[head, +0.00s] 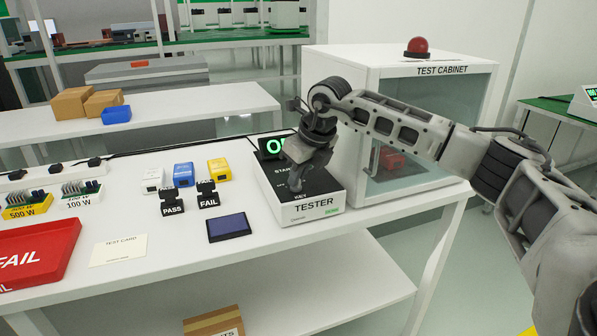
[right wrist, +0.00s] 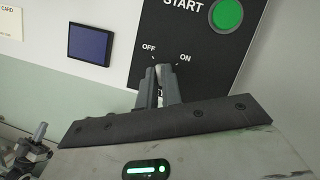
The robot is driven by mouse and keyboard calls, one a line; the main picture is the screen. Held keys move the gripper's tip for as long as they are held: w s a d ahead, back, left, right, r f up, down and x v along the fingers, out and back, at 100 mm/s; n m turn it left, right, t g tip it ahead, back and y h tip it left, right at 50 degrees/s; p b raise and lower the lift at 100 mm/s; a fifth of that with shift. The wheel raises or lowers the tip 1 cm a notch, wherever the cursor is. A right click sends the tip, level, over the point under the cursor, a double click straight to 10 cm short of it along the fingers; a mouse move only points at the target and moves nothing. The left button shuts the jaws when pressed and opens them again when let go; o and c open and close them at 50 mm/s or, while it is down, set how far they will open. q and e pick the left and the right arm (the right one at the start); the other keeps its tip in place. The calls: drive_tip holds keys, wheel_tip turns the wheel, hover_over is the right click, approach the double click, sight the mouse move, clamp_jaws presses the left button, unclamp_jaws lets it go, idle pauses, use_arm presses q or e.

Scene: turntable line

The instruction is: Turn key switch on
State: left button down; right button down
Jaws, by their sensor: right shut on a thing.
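The tester (head: 312,207) is a white box with a black top panel on the bench, with a lit green display (head: 272,146). My right gripper (head: 297,186) reaches down over the panel from the right. In the right wrist view its two fingers (right wrist: 159,82) are shut on the key switch (right wrist: 161,71), between the OFF and ON marks. The fingers hide most of the key, so its exact angle is hard to tell. A green START button (right wrist: 226,14) is above and right of the switch. My left gripper is not in the head view.
The test cabinet (head: 430,105), with a red dome on top, stands close behind and right of the tester. A dark blue pad (head: 229,227), PASS (head: 172,206) and FAIL (head: 208,199) stands and a red tray (head: 38,254) are to the left. The front right bench edge is near the tester.

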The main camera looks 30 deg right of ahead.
drive_tip(key=m+h, duration=0.1)
drive_tip(key=m, duration=0.2)
drive_tip(key=shift+a+m, duration=0.15)
drive_tip(key=shift+m, duration=0.25)
drive_tip(key=m+h, duration=0.1)
drive_tip(key=m, duration=0.2)
drive_tip(key=shift+a+m+h, duration=0.1)
drive_tip(key=shift+m+h, duration=0.2)
drive_tip(key=shift+h, duration=0.1)
drive_tip(key=m+h, duration=0.1)
drive_tip(key=m, duration=0.2)
drive_tip(key=shift+w+a+r+m+g, duration=0.1)
drive_tip(key=shift+m+g, duration=0.2)
drive_tip(key=shift+g, duration=0.1)
drive_tip(key=shift+m+g+h, duration=0.4)
drive_tip(key=shift+m+h, duration=0.1)
drive_tip(key=shift+m, duration=1)
drive_tip(key=c, duration=1.6)
unclamp_jaws()
drive_tip(key=shift+o, duration=0.2)
